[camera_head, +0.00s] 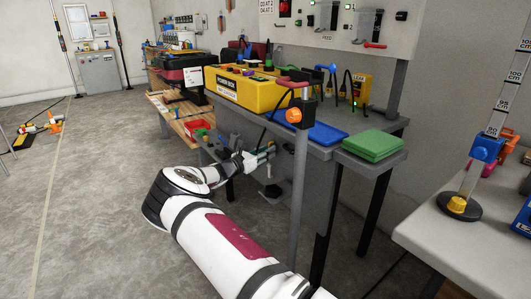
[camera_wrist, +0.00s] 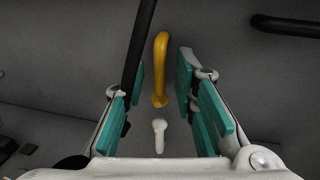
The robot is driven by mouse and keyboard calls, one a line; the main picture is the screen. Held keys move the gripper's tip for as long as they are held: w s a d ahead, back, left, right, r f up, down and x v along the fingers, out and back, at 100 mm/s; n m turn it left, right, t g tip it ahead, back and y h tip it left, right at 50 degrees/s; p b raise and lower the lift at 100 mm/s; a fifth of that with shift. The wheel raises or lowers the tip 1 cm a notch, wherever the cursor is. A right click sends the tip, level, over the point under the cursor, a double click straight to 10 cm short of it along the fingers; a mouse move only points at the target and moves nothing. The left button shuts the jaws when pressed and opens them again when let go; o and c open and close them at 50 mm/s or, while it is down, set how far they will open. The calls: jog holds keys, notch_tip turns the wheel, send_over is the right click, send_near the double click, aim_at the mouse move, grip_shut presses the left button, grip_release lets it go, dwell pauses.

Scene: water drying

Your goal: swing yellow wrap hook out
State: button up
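The yellow wrap hook (camera_wrist: 161,72) shows in the wrist view as a bent yellow rod, in the upper middle between my two teal-padded fingers. My gripper (camera_wrist: 161,84) is open, with a finger on either side of the hook and visible gaps on both sides. I cannot tell how deep the hook lies between the pads. A pale knob-like peg (camera_wrist: 159,135) shows below it, nearer my palm. In the head view my gripper (camera_head: 268,152) is low beside the grey workbench (camera_head: 385,145), below its top. I cannot make out the hook there.
A bench post (camera_head: 300,185) stands close right of my gripper. A yellow power box (camera_head: 250,90), a blue tray (camera_head: 322,133) and a green case (camera_head: 374,144) are on the bench. A dark bar (camera_wrist: 138,50) runs left of the hook.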

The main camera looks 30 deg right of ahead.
grip_shut()
